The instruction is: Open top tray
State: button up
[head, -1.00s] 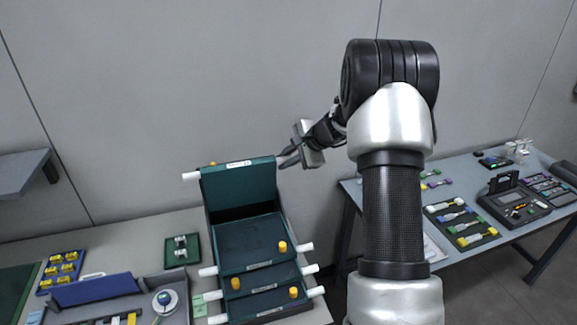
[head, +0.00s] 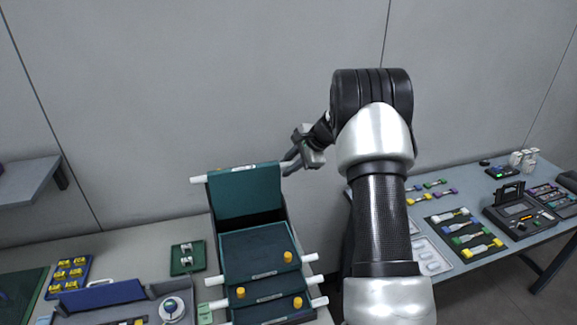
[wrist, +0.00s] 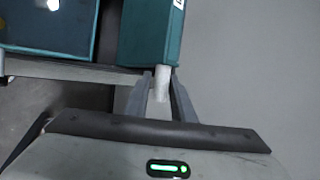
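The green stacked-tray organiser (head: 285,235) stands on the left bench. Its top tray (head: 243,195) is swung up and stands steeply at the back, with a white handle peg on its left. The lower trays lie below it with orange knobs. My gripper (head: 288,166) is at the top tray's upper right corner. In the wrist view the tray's green end (wrist: 150,35) is ahead, and its white right handle (wrist: 162,83) sits between my fingers (wrist: 162,88), which look closed on it. The right handle is mostly hidden in the head view.
A blue-grey bin (head: 105,297) with a tape reel (head: 171,306), a small green tray (head: 188,257) and a yellow-part holder (head: 68,276) stand left of the organiser. A second bench (head: 450,270) on the right carries tools. A wall is close behind.

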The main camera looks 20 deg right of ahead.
dwell(0.3)
jog(key=b+v, duration=0.1)
jog(key=v, duration=1.6)
jog(key=shift+d+b, duration=0.2)
jog(key=shift+b, duration=0.2)
jog(key=shift+s+r, duration=0.1)
jog(key=shift+r, duration=0.05)
